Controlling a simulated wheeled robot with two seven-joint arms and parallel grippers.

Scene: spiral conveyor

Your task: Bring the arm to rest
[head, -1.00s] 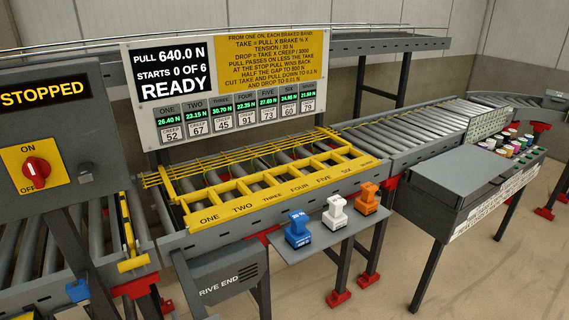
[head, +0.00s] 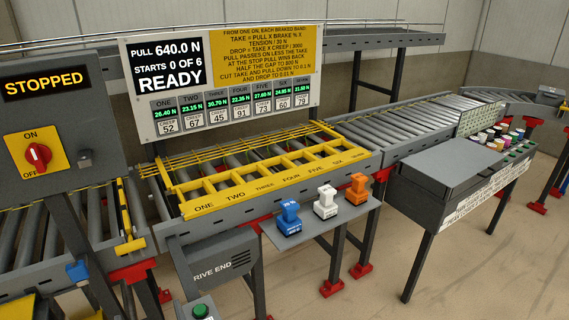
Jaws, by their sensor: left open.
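Neither of my grippers nor any arm shows clearly in the head view. The place is a conveyor station. A grey control panel (head: 97,125) at left reads STOPPED and carries a red rotary switch (head: 39,154) on a yellow plate.
Blue (head: 289,218), white (head: 326,203) and orange (head: 357,189) stamp-like blocks stand on a small shelf in front. A grey desk (head: 446,178) with coloured knobs stands at right. A green button (head: 200,311) shows at the bottom edge. The right foreground floor is clear.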

